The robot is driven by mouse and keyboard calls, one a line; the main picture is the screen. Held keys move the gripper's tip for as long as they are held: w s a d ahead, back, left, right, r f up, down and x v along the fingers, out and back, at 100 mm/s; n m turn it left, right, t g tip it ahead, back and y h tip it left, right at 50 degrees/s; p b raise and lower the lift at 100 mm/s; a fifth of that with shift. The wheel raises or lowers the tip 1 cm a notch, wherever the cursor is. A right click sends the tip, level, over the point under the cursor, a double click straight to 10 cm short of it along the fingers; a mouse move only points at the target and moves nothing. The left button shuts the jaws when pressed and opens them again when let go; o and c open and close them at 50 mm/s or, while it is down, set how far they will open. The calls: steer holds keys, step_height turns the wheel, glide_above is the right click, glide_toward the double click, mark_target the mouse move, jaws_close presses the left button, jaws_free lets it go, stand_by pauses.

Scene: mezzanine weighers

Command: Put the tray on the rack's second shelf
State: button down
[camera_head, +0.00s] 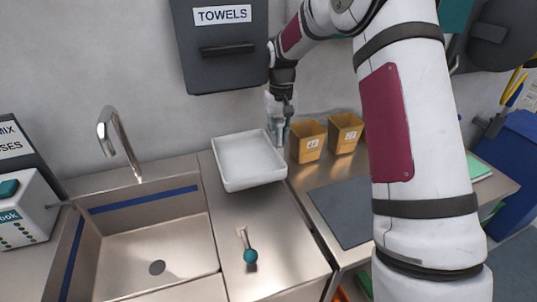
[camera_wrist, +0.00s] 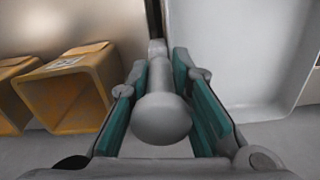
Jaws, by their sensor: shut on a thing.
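The tray (camera_head: 230,187) is white, shallow, rectangular and empty. In the head view it is level at the back of the steel counter, right of the sink; I cannot tell whether it touches the counter. My gripper (camera_head: 277,140) points down at its right side. In the wrist view the tray (camera_wrist: 262,112) fills the right side, and the teal fingers of my gripper (camera_wrist: 158,75) are closed at its near wall. A grey rounded part between the fingers hides the contact. No rack shows in either view.
Two tan bins (camera_head: 308,141) stand right of the tray, close to my gripper. A sink (camera_head: 150,255) with a tap (camera_head: 118,140) is at left. A towel dispenser (camera_head: 222,65) hangs above.

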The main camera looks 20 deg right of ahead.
mark_target(279, 146)
steer(key=shift+f+p, duration=0.4)
steer(key=shift+f, duration=2.45)
steer(key=c, duration=1.5)
jaws_free()
steer(key=shift+f, duration=0.1)
steer(key=shift+o, duration=0.2)
